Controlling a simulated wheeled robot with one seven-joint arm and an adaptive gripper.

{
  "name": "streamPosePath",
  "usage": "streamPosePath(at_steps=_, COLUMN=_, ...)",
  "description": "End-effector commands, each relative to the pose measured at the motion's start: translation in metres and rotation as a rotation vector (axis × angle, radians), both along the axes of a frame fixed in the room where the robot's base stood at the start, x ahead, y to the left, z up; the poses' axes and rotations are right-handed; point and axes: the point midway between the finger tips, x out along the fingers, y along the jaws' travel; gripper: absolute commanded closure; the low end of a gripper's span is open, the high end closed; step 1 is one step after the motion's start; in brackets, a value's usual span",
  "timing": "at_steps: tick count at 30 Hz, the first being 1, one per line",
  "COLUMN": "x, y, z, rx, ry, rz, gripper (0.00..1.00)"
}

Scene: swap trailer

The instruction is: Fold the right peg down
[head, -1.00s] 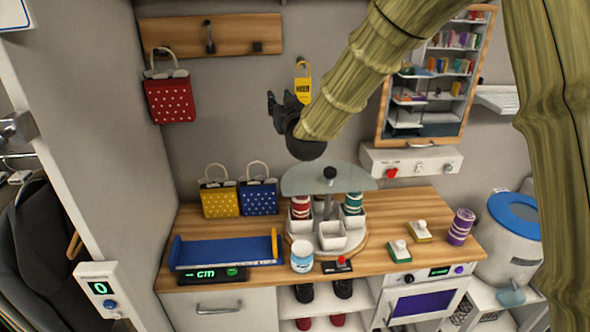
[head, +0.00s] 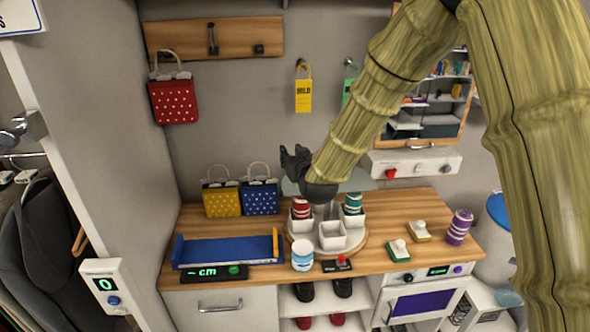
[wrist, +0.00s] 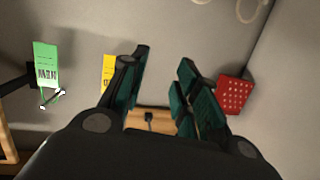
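The wooden peg board (head: 180,38) is on the back wall at the upper left of the head view. Its right peg (head: 258,48) looks like a short dark block near the board's right end. The middle peg (head: 211,38) is longer and upright along the board. A red dotted bag (head: 173,100) hangs at the left peg, hiding much of it. My gripper (head: 295,160) is below and right of the board, clear of the pegs. In the wrist view my gripper (wrist: 162,60) is open and empty. One dark peg shows between the fingers; I cannot tell which.
A yellow tag (head: 304,95) and a partly hidden green tag (head: 348,92) hang right of the board. Below my gripper, the counter holds a blue tray (head: 225,250), yellow and blue bags and a carousel of cups.

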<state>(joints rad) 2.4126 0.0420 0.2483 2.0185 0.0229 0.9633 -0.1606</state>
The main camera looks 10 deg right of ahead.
Motion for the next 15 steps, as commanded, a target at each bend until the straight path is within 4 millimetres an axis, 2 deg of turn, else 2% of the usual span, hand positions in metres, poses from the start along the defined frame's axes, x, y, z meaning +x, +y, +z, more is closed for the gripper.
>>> streamPosePath(at_steps=6, x=-0.008, y=-0.004, z=-0.024, rx=-0.004, ry=0.042, rz=-0.002, gripper=0.69)
streamPosePath(at_steps=15, x=-0.012, y=-0.007, z=-0.035, rx=-0.005, ry=0.061, rz=-0.003, gripper=0.69)
